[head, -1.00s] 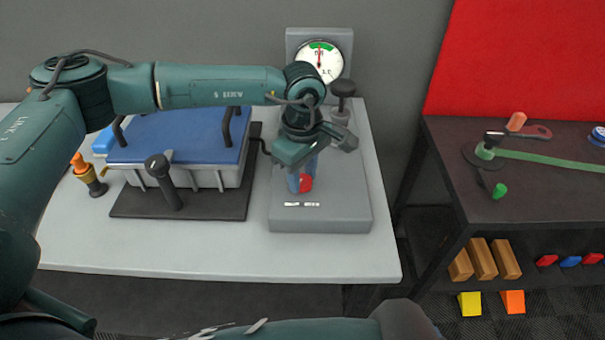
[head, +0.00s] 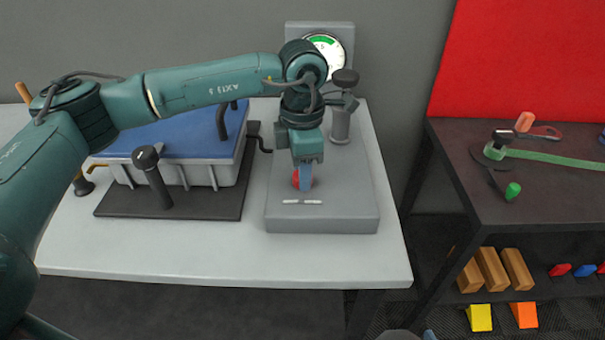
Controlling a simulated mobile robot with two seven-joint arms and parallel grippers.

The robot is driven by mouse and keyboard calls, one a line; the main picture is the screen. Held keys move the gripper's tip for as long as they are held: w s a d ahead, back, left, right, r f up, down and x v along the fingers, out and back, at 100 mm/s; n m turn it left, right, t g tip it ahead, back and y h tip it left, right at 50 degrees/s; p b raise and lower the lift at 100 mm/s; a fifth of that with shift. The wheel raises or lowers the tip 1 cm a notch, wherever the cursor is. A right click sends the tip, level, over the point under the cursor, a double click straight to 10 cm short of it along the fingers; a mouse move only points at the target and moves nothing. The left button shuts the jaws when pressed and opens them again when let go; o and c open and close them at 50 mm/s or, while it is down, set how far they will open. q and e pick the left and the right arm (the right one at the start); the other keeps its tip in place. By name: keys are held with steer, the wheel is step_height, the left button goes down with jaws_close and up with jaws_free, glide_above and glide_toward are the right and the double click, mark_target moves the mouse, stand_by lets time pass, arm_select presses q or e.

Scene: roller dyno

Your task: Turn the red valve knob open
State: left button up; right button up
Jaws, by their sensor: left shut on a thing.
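The red valve knob (head: 296,180) sits low on the grey gauge stand (head: 345,213), above a small white label. My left gripper (head: 305,184) points down at it, with its blue fingers shut on the knob. The fingers hide part of the knob. The round gauge (head: 325,45) with a green band is at the back of the stand, and my arm covers part of its dial. Only a small piece of my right gripper (head: 429,335) shows at the bottom edge, and its jaws cannot be made out.
A black-topped post (head: 341,125) stands on the gauge stand. A blue-lidded grey box (head: 185,133) and a black lever (head: 152,172) are to the left. A dark bench (head: 560,185) with tools stands right. The white table's front strip (head: 220,262) is clear.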

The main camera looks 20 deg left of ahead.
arm_select(q)
steer(key=n+b, duration=0.1)
steer(key=n, duration=0.2)
steer(key=shift+f+n, duration=0.1)
steer(key=shift+n, duration=0.2)
steer(key=shift+n+b, duration=0.55)
steer(key=shift+n, duration=0.85)
arm_select(e)
steer(key=shift+s+d+f+t, duration=0.1)
steer(key=shift+f+t, duration=0.1)
steer(key=shift+t, duration=0.2)
arm_select(q)
steer(key=shift+n, duration=0.3)
arm_select(e)
steer(key=shift+d, duration=0.1)
arm_select(q)
steer(key=o, duration=1)
steer(key=shift+c, duration=0.2)
step_height(320, 180, up, 13)
steer(key=shift+r, duration=0.2)
